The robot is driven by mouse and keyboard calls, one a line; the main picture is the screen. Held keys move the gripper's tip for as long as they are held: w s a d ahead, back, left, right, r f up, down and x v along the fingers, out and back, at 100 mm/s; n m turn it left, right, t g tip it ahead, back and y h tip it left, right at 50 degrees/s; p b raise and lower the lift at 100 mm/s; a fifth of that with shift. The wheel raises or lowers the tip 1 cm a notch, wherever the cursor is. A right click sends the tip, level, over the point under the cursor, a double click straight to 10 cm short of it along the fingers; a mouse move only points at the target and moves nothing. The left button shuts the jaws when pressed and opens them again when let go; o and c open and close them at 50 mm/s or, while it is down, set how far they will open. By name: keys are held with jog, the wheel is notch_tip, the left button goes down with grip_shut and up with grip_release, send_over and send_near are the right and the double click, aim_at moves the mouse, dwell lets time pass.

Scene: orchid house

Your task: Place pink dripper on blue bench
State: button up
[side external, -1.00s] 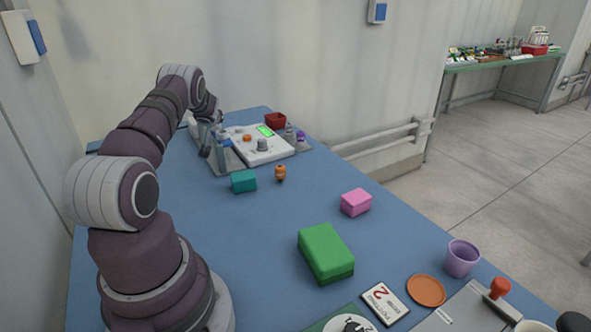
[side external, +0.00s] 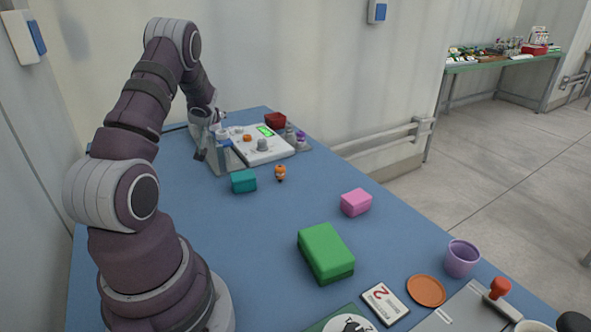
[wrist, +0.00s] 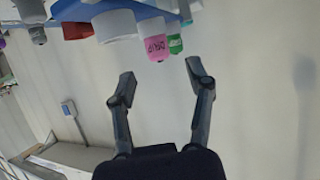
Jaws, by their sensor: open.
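The pink dripper (wrist: 156,46) shows in the wrist view as a pink, lettered bottle end near the top middle, beside a green-ended one (wrist: 175,44). I cannot make it out in the side view. My gripper (wrist: 161,75) is open and empty; its two fingers point toward the pink dripper, with a gap between. The blue bench (side external: 195,235) is the long blue top.
A white device (side external: 262,150) with a green screen stands by my gripper. A teal box (side external: 243,181), orange figure (side external: 280,172), pink box (side external: 356,202) and green box (side external: 326,250) stand nearer. A purple cup (side external: 461,259) is at right. Bench surface left of the green box is clear.

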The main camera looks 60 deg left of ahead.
jog(key=w+d+r+m+t+h, duration=0.1)
jog(key=w+d+r+m+h, duration=0.15)
jog(key=d, duration=0.55)
jog(key=w+d+r+m+t+h, duration=0.1)
jog(key=w+d+r+m+h, duration=0.15)
jog(key=d, duration=0.65)
jog(key=w+d+r+m+t+h, duration=0.1)
jog(key=w+d+r+h, duration=0.15)
jog(key=d, duration=0.55)
jog(key=s+d+m+h, duration=0.2)
jog(key=s+d+m, duration=0.2)
jog(key=d, duration=0.3)
jog(key=s+d+m+g+h, duration=0.1)
jog(key=s+d+m+h, duration=0.2)
jog(key=s+d, duration=0.3)
jog(key=shift+s+d+r+m+g, duration=0.35)
jog(key=shift+d+m, duration=0.35)
jog(key=shift+d, duration=0.55)
jog(key=shift+w+h, duration=0.1)
jog(key=shift+h, duration=0.15)
